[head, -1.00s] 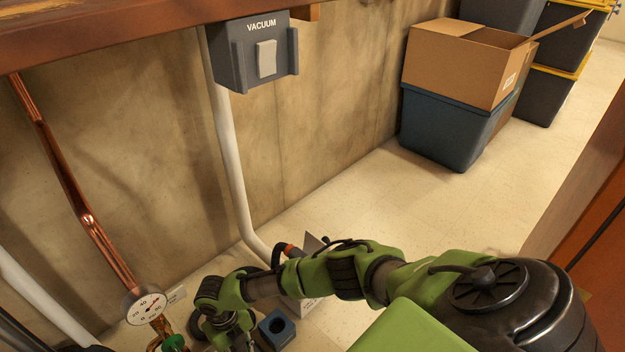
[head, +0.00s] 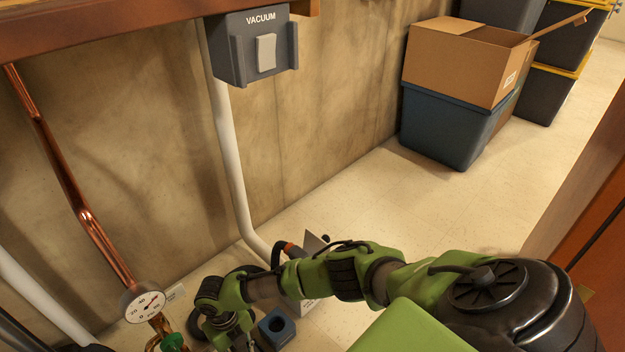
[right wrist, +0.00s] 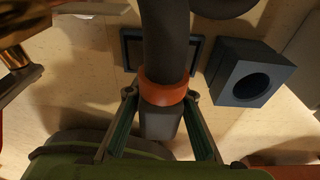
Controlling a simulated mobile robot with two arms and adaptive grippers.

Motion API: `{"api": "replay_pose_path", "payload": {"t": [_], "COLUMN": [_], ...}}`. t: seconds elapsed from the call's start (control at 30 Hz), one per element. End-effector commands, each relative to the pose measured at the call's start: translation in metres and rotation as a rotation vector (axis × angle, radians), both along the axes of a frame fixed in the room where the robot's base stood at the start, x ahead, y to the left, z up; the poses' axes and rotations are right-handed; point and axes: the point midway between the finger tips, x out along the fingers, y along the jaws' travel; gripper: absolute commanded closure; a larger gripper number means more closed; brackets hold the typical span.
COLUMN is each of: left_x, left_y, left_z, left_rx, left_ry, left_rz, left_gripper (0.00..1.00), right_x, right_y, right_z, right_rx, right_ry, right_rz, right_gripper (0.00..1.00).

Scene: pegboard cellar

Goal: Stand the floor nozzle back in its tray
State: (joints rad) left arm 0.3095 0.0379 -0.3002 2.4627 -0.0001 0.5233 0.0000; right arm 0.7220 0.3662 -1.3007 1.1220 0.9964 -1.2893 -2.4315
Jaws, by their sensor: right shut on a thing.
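My right gripper (right wrist: 158,97) is shut on the floor nozzle (right wrist: 160,122), on a grey neck just below an orange collar. A thick dark tube (right wrist: 166,40) runs on from the collar to the top of the right wrist view. A shallow dark square tray (right wrist: 129,50) lies on the floor behind the tube, which hides its middle. I cannot tell the height between nozzle and tray. In the head view, my right arm's wrist hides most of the nozzle. My left gripper is not in view.
A blue-grey block with a round hole (right wrist: 250,75) stands right of the tray; it also shows in the head view (head: 276,328). A white pipe (head: 232,160) runs down the wall to a hose with an orange ring (head: 290,248). A gauge (head: 146,304) stands at left.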

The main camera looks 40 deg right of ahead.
Motion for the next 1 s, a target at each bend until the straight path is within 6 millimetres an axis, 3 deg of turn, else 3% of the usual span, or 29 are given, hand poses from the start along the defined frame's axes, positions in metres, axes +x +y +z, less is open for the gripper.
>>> {"api": "replay_pose_path", "payload": {"t": [0.47, 0.5, 0.57, 0.8, 0.9, 1.0], "left_x": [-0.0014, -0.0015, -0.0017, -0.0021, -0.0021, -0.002], "left_y": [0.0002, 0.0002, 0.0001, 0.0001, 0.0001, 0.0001], "left_z": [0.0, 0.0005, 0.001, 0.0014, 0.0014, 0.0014], "left_rx": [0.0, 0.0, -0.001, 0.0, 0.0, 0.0], "left_ry": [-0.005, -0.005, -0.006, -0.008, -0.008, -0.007], "left_rz": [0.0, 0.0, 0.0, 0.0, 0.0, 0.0], "left_gripper": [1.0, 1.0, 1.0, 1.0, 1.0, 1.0], "right_x": [-0.0001, -0.0001, -0.0001, 0.0, -0.0004, -0.0003], "right_y": [-0.0008, -0.0008, -0.0008, -0.0006, -0.0007, -0.0006], "right_z": [-0.0021, -0.0018, -0.0016, -0.0015, -0.0019, -0.0018], "right_rx": [-0.001, -0.001, -0.001, -0.001, -0.001, -0.001], "right_ry": [0.001, 0.001, 0.001, 0.0, 0.001, 0.001], "right_rz": [-0.001, -0.001, -0.001, -0.001, -0.001, 0.0], "right_gripper": [1.0, 0.72, 0.58, 0.58, 0.41, 0.41]}}
